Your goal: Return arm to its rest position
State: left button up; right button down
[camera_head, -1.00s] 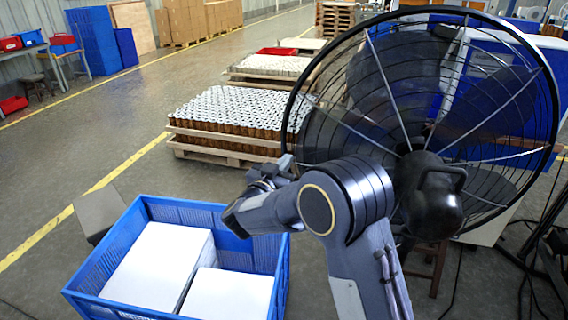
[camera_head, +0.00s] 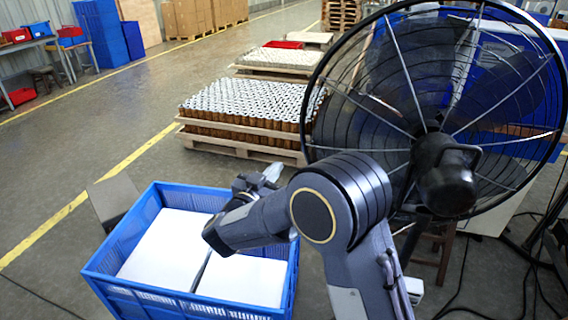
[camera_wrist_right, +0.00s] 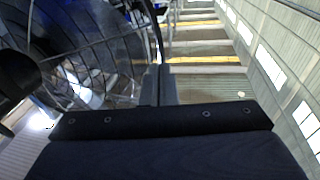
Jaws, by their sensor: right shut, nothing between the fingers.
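My right arm (camera_head: 345,215) comes in from the bottom right of the head view and bends left over the blue crate. My right gripper (camera_head: 268,172) is at its far end, above the crate's back right corner, and holds nothing. In the right wrist view its fingers (camera_wrist_right: 158,84) stand together, shut, pointing away from the camera. The blue crate (camera_head: 112,248) stands at the lower left with two white blocks or stacks (camera_head: 168,247) in it. My left gripper is not in view.
A large black fan (camera_head: 435,110) stands close behind and right of my right arm; it also shows in the right wrist view (camera_wrist_right: 85,55). A pallet of cylindrical cartridges (camera_head: 245,110) lies beyond the crate. The floor (camera_head: 75,150) at left is open.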

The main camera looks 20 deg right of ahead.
jog(key=d+r+n+t+y+p, duration=0.1)
jog(key=d+r+t+y+p, duration=0.15)
jog(key=r+y, duration=0.4)
jog(key=s+r+n+g+y+p, duration=0.15)
jog(key=s+n+y, duration=0.25)
jog(key=s+y, duration=0.45)
jog(key=s+d+f+n+g+y+p, duration=0.1)
jog(key=s+f+g, duration=0.3)
jog(key=s, duration=0.9)
jog(key=s+d+f+n+g+y+p, duration=0.1)
jog(key=s+f+g, duration=0.3)
jog(key=s, duration=0.9)
jog(key=shift+s+f+g, duration=0.15)
jog(key=shift+s+g, duration=0.1)
jog(key=shift+g, duration=0.25)
jog(key=shift+d, duration=0.15)
